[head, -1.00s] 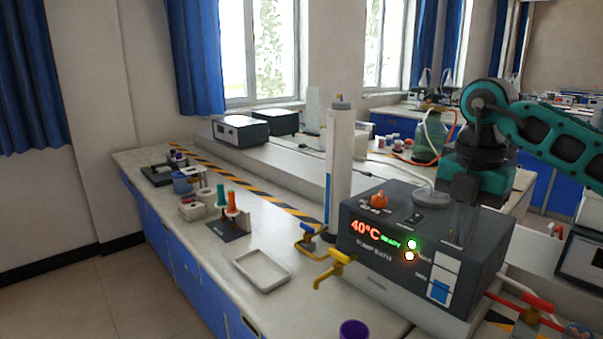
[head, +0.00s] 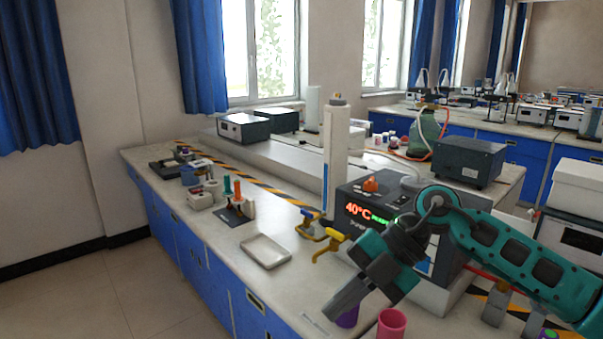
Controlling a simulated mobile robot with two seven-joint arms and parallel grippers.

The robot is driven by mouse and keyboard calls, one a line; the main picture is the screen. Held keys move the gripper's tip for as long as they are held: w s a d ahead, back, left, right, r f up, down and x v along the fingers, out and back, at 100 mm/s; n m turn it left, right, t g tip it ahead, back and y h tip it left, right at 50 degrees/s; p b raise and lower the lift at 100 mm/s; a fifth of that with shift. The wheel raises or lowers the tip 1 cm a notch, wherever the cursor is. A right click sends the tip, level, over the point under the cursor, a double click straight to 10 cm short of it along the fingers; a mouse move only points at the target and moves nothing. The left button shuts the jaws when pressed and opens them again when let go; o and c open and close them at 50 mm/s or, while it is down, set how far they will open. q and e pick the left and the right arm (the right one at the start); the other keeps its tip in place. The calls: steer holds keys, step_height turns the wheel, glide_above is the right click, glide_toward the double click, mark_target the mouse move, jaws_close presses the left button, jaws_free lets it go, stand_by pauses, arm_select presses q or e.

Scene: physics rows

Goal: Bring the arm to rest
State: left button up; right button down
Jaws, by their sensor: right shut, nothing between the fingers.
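My right arm comes in from the right, with teal links and a dark wrist. Its right gripper (head: 345,298) is shut and empty, pointing down and to the left. It hangs in front of the dark bath unit (head: 354,192) with the lit 40°C display and hides much of that unit's front panel. My left gripper is not in view.
A pink cup (head: 391,324) stands at the front edge of the view. A white tray (head: 266,251), yellow taps (head: 329,245) and a tall white cylinder (head: 337,160) are to the left. Bottle racks (head: 205,194) stand farther along the bench. The floor at left is clear.

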steer(key=s+a+r+m+t+y, duration=0.2)
steer(key=s+a+m+y, duration=0.1)
steer(key=a+y, duration=0.6)
steer(key=w+d+f+m+t+h, duration=0.1)
steer(key=d+f+m+t+h, duration=0.5)
steer(key=m+t, duration=0.4)
steer(key=w+d+f+m+t+h, duration=0.1)
steer(key=d+f+m+t+h, duration=0.3)
steer(key=d+f+m+t, duration=0.55)
steer(key=s+d+f+m+g+h, duration=0.2)
steer(key=s+f+m+g+h, duration=0.1)
steer(key=s+f, duration=0.3)
steer(key=s+d+f+m+g+h, duration=0.3)
steer(key=s+f+g, duration=0.2)
steer(key=s+f, duration=0.2)
step_height(320, 180, down, 2)
steer(key=shift+d+f, duration=0.25)
steer(key=shift+d, duration=0.05)
steer(key=shift+s+m, duration=0.15)
steer(key=shift+m, duration=0.1)
